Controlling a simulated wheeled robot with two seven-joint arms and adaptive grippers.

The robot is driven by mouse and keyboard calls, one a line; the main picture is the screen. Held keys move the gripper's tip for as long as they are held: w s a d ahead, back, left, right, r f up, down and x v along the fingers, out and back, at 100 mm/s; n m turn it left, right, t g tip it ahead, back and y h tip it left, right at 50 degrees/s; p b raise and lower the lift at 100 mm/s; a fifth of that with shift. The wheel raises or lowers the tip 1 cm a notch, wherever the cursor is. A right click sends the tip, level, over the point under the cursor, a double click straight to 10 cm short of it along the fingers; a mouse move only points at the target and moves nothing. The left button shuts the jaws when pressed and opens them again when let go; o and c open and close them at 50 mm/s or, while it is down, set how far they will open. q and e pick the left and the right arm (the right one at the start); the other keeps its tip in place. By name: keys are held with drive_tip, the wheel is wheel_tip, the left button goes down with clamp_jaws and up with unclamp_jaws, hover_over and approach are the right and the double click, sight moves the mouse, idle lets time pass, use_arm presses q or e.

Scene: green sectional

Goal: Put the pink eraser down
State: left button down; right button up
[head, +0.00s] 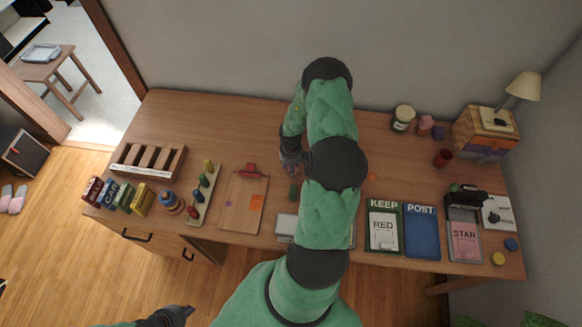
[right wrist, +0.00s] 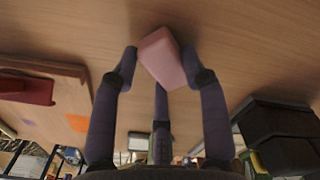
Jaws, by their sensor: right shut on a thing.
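The pink eraser (right wrist: 163,58) is a pale pink block between the fingertips of my right gripper (right wrist: 159,66) in the right wrist view. The gripper is shut on it, close over the wooden tabletop; I cannot tell whether the eraser touches the wood. In the head view my right gripper (head: 291,160) is partly hidden by my green arm, over the middle of the desk (head: 230,128), and the eraser is hidden. My left gripper (head: 178,314) is low at the picture's bottom, in front of the desk, and its finger opening is unclear.
A clipboard (head: 243,205) with a red clip lies left of my right gripper. KEEP (head: 384,204) and POST (head: 421,212) trays lie to the right. A jar (head: 403,117) and a small pink block (head: 426,124) stand at the back right. The desk's back left is clear.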

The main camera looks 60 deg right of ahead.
drive_tip(key=o, duration=1.1)
wheel_tip(320, 180, up, 12)
drive_tip(key=p, duration=0.3)
drive_tip(key=shift+r+p, duration=0.15)
drive_tip(key=shift+p, duration=0.15)
